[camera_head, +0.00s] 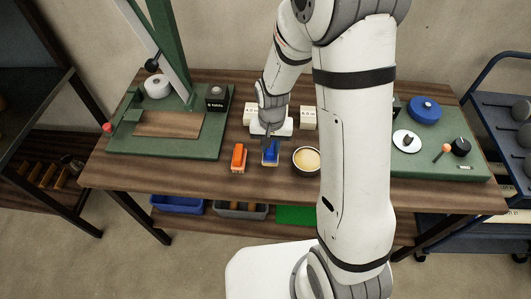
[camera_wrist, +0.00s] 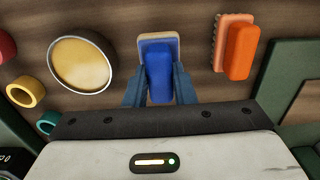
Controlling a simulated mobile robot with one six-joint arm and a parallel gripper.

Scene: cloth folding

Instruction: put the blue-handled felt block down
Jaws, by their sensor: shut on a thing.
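The blue-handled felt block (camera_head: 270,154) has a blue handle on a pale base and is at the middle of the wooden table, near its front edge. In the wrist view the blue-handled felt block (camera_wrist: 158,70) sits between the two fingers of my gripper (camera_wrist: 160,85), which are shut on its handle. My gripper (camera_head: 268,138) comes down on the block from behind in the head view. I cannot tell whether the base touches the table. The pale base shows beyond the handle in the wrist view, and its near part is hidden.
An orange-handled brush (camera_head: 239,158) stands just left of the block, and a round bowl with pale contents (camera_head: 306,160) stands to its right. A green press board (camera_head: 120,143) is at the left, and a green board with a blue round container (camera_head: 424,110) is at the right. Pale boxes (camera_head: 308,118) stand behind.

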